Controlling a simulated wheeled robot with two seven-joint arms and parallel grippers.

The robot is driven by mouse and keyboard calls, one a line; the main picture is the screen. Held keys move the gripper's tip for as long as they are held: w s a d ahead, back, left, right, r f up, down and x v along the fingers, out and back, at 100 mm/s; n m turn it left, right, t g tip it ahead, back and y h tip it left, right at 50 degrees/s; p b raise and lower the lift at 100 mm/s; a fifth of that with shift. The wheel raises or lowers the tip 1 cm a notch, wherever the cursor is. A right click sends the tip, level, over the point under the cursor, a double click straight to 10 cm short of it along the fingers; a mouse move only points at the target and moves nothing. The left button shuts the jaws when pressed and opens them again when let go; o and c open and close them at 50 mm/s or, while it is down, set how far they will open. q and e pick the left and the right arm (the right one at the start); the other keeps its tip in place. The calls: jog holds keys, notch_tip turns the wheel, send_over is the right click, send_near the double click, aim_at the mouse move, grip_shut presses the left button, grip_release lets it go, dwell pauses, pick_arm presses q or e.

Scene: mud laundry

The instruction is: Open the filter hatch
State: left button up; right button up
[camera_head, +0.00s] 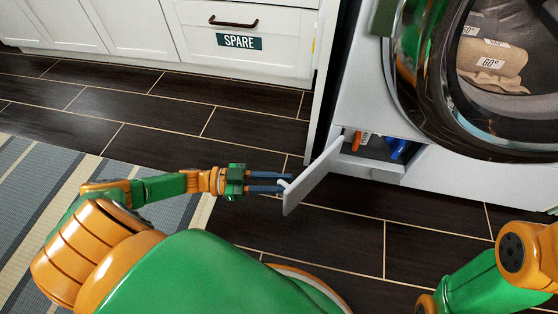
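The filter hatch (313,178) is a light grey flap at the lower front of the washing machine. It stands swung out from its opening (375,151), where an orange part (357,140) and a blue part (398,148) show. My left gripper (284,181) is at the flap's outer left side. Its two blue fingers are apart, with a small pale piece of the flap at their tips. I cannot tell whether they grip that piece. My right arm (500,265) shows at the lower right; its gripper is out of view.
The round washer door (410,75) is above the hatch, with rolled towels (492,60) behind it. A white drawer labelled SPARE (240,41) is at the back. A striped rug (50,170) lies at left. Dark tiled floor (340,235) is clear below the flap.

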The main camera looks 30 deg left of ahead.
pick_arm(q)
jog(key=shift+o, duration=0.2)
jog(key=shift+s+d+r, duration=0.1)
jog(key=shift+d, duration=0.05)
jog(key=shift+s, duration=0.1)
jog(key=v, duration=0.7)
